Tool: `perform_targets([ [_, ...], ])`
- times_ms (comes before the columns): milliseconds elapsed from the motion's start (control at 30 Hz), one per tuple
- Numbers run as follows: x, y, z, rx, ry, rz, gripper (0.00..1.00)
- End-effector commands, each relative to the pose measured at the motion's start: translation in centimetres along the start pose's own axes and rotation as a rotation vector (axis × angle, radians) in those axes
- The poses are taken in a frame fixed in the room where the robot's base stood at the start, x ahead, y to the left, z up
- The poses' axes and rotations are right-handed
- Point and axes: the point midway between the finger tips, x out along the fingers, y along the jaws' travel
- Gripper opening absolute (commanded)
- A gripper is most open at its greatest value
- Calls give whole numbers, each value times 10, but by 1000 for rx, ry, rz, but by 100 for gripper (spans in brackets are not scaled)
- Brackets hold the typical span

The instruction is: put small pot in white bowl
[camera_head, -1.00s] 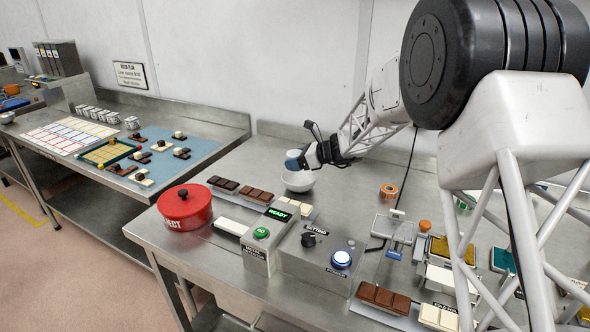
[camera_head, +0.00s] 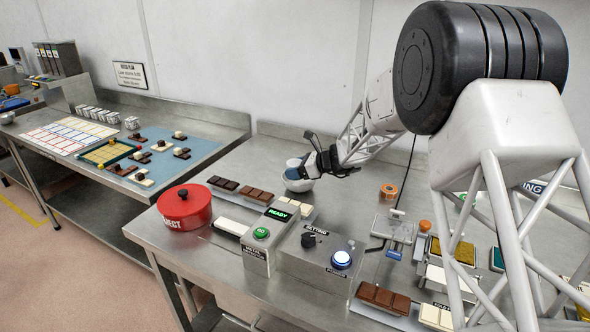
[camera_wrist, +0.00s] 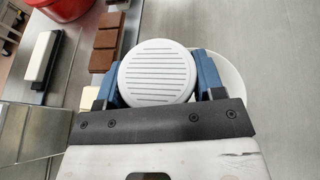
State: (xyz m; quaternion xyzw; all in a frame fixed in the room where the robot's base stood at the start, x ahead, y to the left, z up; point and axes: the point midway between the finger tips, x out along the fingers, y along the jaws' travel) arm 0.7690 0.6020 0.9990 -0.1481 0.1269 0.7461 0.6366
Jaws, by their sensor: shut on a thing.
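The small pot (camera_head: 292,164) has a pale, round, ridged face, which fills the middle of the wrist view (camera_wrist: 157,72). My gripper (camera_head: 302,168) is shut on it, with one blue finger on each side in the wrist view (camera_wrist: 157,88). The white bowl (camera_head: 298,185) stands on the steel bench directly below the pot in the head view. In the wrist view its rim (camera_wrist: 232,76) shows to the right of and behind the pot. The pot hides much of the bowl's inside, so I cannot tell whether the pot touches it.
A red lidded pot (camera_head: 184,208) stands to the left. Dark and brown bars (camera_head: 240,189) lie in a row left of the bowl. A control box (camera_head: 320,258) with knob and lit button is in front. An orange ring (camera_head: 389,191) lies to the right, with bare bench between.

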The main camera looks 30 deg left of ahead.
Motion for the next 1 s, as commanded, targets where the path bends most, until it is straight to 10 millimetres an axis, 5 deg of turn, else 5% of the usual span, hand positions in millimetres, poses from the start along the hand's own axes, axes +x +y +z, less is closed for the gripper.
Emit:
perform_targets([
  [767, 4, 0, -10, 0, 0, 0, 35],
  [800, 4, 0, -11, 0, 0, 0, 65],
  [1000, 4, 0, -11, 0, 0, 0, 88],
])
